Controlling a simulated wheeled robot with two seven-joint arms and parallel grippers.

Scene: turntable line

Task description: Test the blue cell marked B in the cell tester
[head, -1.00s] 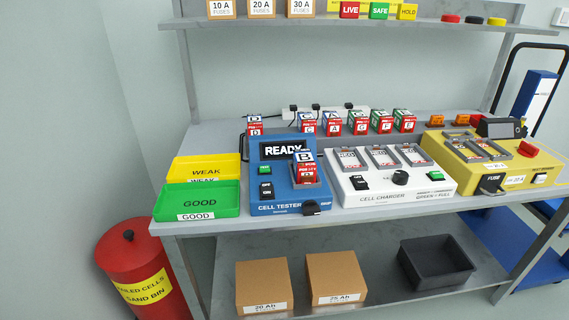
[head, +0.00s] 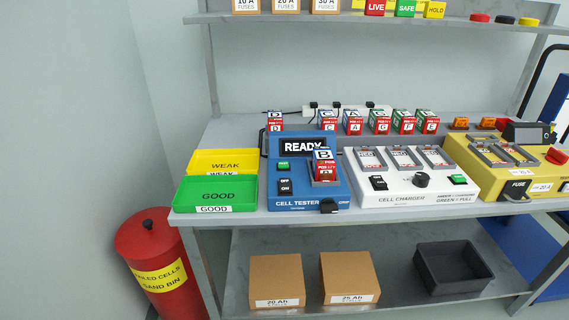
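The blue cell marked B (head: 324,156) stands upright in the bay of the blue cell tester (head: 290,199); its top is blue and white and its front is red. The tester's display (head: 303,147) reads READY. A green button (head: 284,164) and an OFF/ON switch (head: 285,186) sit on the tester's left side, and a dark catch (head: 328,205) is at its front right. Neither of my grippers is in the head view.
Green GOOD tray (head: 185,195) and yellow WEAK tray (head: 194,163) stand left of the tester. The white cell charger (head: 420,198) and a yellow machine (head: 478,185) are to the right. Several lettered cells (head: 354,124) stand behind. A red sand bin (head: 150,235) is on the floor.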

